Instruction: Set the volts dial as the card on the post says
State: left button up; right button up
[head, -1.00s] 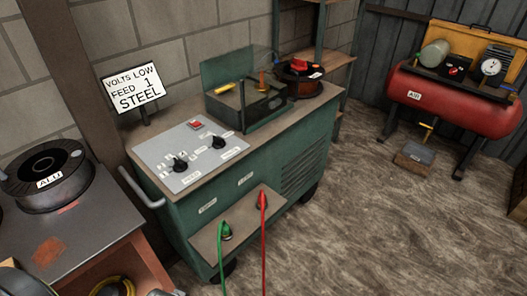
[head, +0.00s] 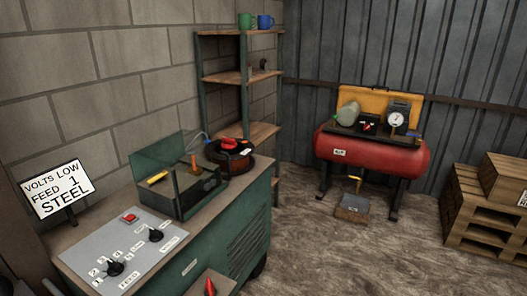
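The white card (head: 57,189) on its post reads "VOLTS LOW, FEED 1, STEEL". It stands at the left, behind the green welder cabinet (head: 215,255). The cabinet's grey panel (head: 95,245) carries two black knobs. The right knob (head: 156,235) has a small label in front that is hard to read and seems to say volts; its setting is too small to tell. The left knob (head: 115,268) has a label that seems to read feed, with small marks around it. A red button (head: 130,218) sits behind them. Neither of my grippers shows.
An open green wire-feed box (head: 175,190) and a dark spool (head: 230,154) with a red top stand on the cabinet. Behind are a shelf (head: 240,78) with mugs and a red air tank (head: 370,155). Wooden pallets (head: 490,215) stand at the right.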

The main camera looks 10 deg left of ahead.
aim_at(156, 236)
jog(key=u, duration=0.4)
jog(key=i+j+u, duration=0.1)
jog(key=u, duration=0.75)
jog(key=i, duration=0.05)
